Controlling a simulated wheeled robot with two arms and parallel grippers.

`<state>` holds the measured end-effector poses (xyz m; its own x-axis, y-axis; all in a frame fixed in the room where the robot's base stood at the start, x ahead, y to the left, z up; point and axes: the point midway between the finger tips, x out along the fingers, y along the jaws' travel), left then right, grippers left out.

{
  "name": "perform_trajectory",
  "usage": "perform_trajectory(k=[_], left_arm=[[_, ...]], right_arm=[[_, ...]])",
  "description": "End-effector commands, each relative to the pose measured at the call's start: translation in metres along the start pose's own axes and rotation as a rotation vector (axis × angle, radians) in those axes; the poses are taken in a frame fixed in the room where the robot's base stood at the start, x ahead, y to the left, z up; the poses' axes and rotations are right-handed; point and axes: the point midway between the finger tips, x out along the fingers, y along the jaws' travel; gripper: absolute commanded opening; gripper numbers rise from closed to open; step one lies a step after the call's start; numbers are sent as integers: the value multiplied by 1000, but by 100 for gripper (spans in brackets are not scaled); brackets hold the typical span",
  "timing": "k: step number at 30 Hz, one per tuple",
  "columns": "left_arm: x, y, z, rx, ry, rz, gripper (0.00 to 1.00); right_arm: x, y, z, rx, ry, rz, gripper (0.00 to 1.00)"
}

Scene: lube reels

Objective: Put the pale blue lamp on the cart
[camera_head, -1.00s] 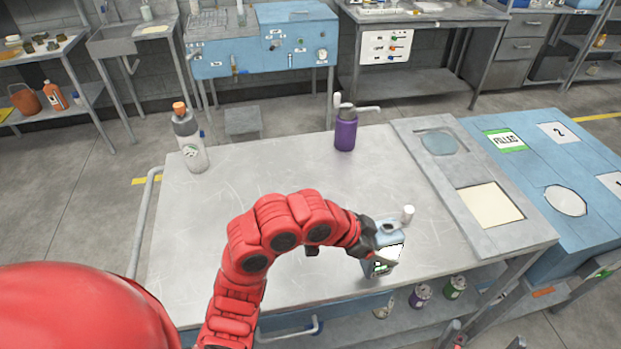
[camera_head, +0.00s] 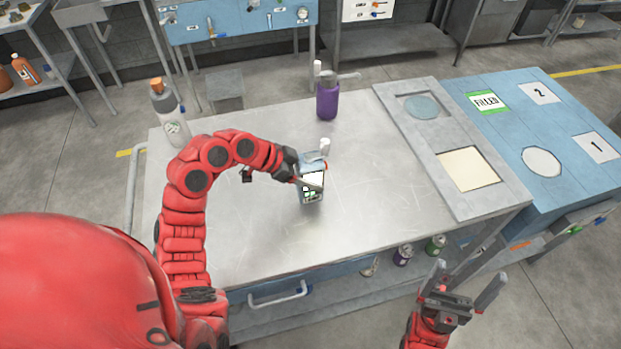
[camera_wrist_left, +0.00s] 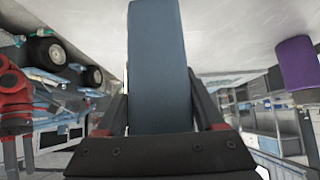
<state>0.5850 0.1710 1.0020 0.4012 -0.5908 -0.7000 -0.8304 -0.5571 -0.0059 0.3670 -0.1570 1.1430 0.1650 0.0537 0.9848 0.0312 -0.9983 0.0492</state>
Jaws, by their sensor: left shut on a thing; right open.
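A pale blue container-like thing (camera_head: 312,180), with a dark and white label and a white cap, is over the middle of a grey metal-topped cart (camera_head: 240,240); I cannot tell for sure that it is a lamp. My left gripper (camera_head: 314,182) is shut on it from the left side. In the left wrist view the blue body (camera_wrist_left: 158,70) stands between the two fingers and hides what is beyond. Whether its base touches the top cannot be told. My right gripper (camera_head: 462,298) is open and empty, in front of the cart at lower right.
A grey bottle with an orange cap (camera_head: 168,112) stands at the cart's back left, and a purple bottle (camera_head: 327,100) at the back. A grey panel with recesses (camera_head: 450,140) covers the right end, beside a blue bench (camera_head: 560,120). Small cans (camera_head: 403,256) sit below.

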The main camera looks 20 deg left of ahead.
Motion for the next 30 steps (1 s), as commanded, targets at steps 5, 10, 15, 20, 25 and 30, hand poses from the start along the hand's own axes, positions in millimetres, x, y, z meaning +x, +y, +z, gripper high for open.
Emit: perform_trajectory(k=[5,10,15,20,25,30], left_arm=[[16,2,16,-2,-3,5,0],[21,1,21,1,-1,0,0],[22,1,22,2,-1,0,0],[22,1,22,1,-2,0,88],[22,1,22,1,-2,0,100],[21,2,21,1,-3,1,100]], right_arm=[[15,1,-2,0,0,0,100],[14,1,-2,0,0,0,100],[13,1,-2,0,0,0,100],[12,1,-2,0,0,0,100],[12,1,-2,0,0,0,100],[14,1,-2,0,0,0,100]])
